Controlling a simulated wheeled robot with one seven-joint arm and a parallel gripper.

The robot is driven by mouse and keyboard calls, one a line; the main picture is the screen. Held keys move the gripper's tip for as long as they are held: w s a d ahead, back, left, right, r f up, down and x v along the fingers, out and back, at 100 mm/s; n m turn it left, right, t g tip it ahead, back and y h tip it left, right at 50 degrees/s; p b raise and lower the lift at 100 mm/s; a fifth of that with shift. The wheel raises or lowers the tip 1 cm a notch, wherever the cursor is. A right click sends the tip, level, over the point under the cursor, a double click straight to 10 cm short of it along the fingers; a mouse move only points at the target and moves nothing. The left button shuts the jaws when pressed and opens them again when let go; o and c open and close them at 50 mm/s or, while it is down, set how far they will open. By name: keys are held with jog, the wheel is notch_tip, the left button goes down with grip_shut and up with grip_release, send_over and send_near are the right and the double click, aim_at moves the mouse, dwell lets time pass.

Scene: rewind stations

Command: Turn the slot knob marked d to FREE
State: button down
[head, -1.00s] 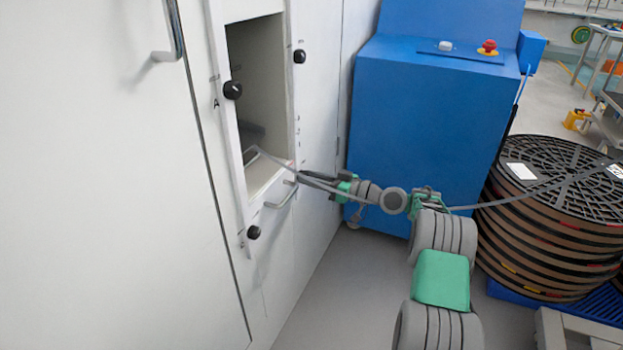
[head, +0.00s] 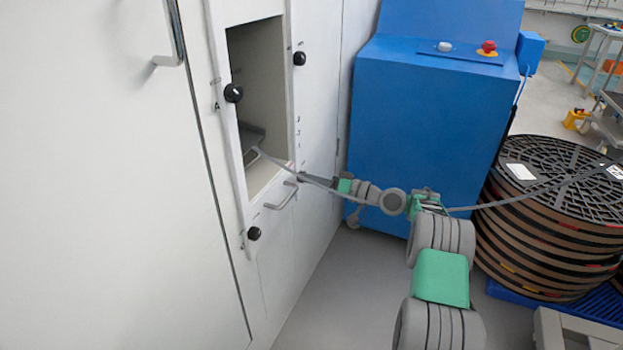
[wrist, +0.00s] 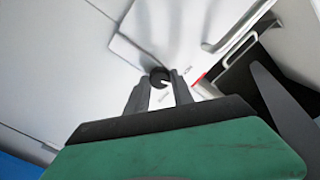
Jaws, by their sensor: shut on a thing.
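A black round knob (wrist: 159,76) with a pale pointer mark is on the white panel between my fingertips in the wrist view. My gripper (wrist: 160,86) is shut on it. In the head view my gripper (head: 305,178) reaches the panel at the lower right of the open recess, and its fingers hide the knob there. I cannot read the letter d. Small print (wrist: 187,71) beside the knob is too small to read. Other black knobs are at the upper left of the recess by a letter A (head: 233,93), at the upper right (head: 299,58) and below (head: 254,233).
The recess (head: 262,85) is open, with a grey piece inside. A grey strip (head: 275,164) runs out of it past my gripper. A metal handle (head: 283,197) sits just below. A blue cabinet (head: 430,120) and stacked reels (head: 550,215) stand to the right.

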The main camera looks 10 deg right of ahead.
jog(key=m+p, duration=0.1)
jog(key=m, duration=1.1)
jog(key=shift+f+m, duration=0.1)
jog(key=shift+m, duration=0.3)
dwell(0.3)
jog(key=c, duration=1.1)
grip_release()
